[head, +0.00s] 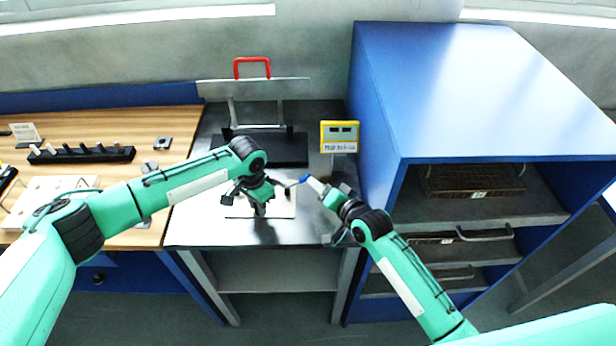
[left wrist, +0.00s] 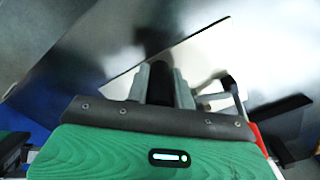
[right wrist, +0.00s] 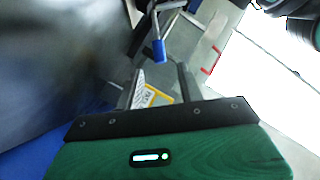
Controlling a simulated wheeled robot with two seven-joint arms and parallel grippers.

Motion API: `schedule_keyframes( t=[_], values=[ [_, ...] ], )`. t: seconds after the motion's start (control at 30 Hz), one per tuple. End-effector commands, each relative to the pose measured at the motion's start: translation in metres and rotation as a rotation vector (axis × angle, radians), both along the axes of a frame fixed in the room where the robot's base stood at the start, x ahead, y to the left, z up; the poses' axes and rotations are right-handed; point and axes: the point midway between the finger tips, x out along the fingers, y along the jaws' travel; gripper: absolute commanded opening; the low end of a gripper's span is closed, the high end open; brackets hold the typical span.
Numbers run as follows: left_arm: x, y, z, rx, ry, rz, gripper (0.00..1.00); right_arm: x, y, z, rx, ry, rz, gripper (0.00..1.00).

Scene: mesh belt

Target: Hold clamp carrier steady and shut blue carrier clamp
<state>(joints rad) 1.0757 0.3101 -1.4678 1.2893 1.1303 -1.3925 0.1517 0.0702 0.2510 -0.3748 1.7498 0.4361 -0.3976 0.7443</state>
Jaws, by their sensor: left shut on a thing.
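The clamp carrier (left wrist: 158,82) is a dark part between my left fingers. In the head view my left gripper (head: 260,194) is low over a white plate (head: 286,207) and shut on the carrier, hiding much of it. The blue carrier clamp (head: 304,179) shows as a blue-tipped lever sticking out to the right of the left gripper. In the right wrist view the blue tip (right wrist: 158,50) is just ahead of my right gripper (right wrist: 160,78), whose fingers are apart with nothing between them. In the head view the right gripper (head: 318,186) is right of the tip.
A blue cabinet (head: 380,130) with shelves of mesh trays stands close on the right. A yellow sign (head: 339,136) and a scale-like stand with a red handle (head: 252,68) are behind. A wooden bench (head: 120,190) is at the left.

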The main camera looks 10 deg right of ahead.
Motion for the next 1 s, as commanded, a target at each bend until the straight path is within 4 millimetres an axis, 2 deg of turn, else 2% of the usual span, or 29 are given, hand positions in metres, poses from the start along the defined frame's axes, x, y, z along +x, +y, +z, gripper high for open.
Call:
schedule_keyframes(
  t=[0.2, 0.4, 0.77, 0.8, 1.0],
  values=[
    [0.0, 0.0, 0.0, 0.001, 0.001, 0.0, 0.0, 0.03, 0.016, -0.007, 0.0, 0.0, 0.001, 0.38],
    [0.0, 0.0, 0.0, 0.001, 0.001, 0.0, 0.0, 0.049, 0.026, -0.013, 0.0, 0.001, 0.001, 0.38],
    [0.0, 0.0, 0.0, 0.001, 0.0, 0.0, 0.0, 0.054, 0.028, -0.015, 0.0, 0.001, 0.002, 0.38],
    [0.0, 0.0, 0.0, 0.001, 0.0, 0.0, 0.0, 0.054, 0.028, -0.015, 0.0, 0.001, 0.002, 0.36],
    [0.0, 0.0, 0.0, 0.001, 0.0, 0.001, 0.0, 0.054, 0.028, -0.015, 0.0, 0.001, 0.002, 0.0]
  ],
)
